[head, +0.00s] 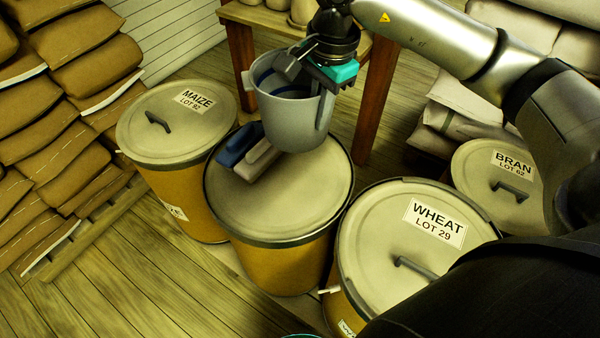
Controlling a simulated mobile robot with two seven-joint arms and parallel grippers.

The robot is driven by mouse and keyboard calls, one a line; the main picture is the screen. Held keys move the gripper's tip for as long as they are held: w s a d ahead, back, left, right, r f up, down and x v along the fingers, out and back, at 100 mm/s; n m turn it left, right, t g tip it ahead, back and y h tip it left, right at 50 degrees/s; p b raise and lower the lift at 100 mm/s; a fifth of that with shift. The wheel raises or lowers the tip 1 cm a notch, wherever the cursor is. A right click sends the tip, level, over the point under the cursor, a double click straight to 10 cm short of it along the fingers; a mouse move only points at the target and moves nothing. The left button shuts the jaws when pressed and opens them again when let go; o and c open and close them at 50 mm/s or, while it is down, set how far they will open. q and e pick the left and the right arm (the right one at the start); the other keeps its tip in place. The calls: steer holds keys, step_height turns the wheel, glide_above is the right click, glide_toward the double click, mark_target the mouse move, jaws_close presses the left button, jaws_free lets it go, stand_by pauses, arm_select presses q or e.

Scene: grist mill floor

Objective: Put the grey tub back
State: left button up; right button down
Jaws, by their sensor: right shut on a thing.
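The grey tub (287,117) hangs upright from my right gripper (308,68), which is shut on its rim. The tub is over the far right part of the middle drum's plain lid (300,195). I cannot tell whether its base touches the lid. Blue shows inside the tub, but most of its inside is hidden. My left gripper does not show.
A blue block-like thing (238,145) and a pale grey one (257,161) lie at the lid's far left. Drums labelled MAIZE (165,130), WHEAT (390,235) and BRAN (480,165) stand around. A wooden table (375,100) is behind; sacks (80,60) are piled left.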

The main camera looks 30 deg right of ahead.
steer(key=shift+d+r, duration=0.2)
steer(key=shift+d, duration=0.05)
steer(key=shift+d+f, duration=0.1)
steer(key=shift+f, duration=0.25)
arm_select(q)
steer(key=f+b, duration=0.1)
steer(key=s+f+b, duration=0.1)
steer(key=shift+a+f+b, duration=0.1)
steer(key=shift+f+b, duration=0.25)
steer(key=shift+b, duration=0.05)
arm_select(e)
step_height(320, 180, down, 19)
steer(key=shift+f, duration=0.2)
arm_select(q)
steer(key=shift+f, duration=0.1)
arm_select(e)
steer(key=c, duration=1.5)
jaws_free()
steer(key=shift+f, duration=0.15)
steer(key=o, duration=0.5)
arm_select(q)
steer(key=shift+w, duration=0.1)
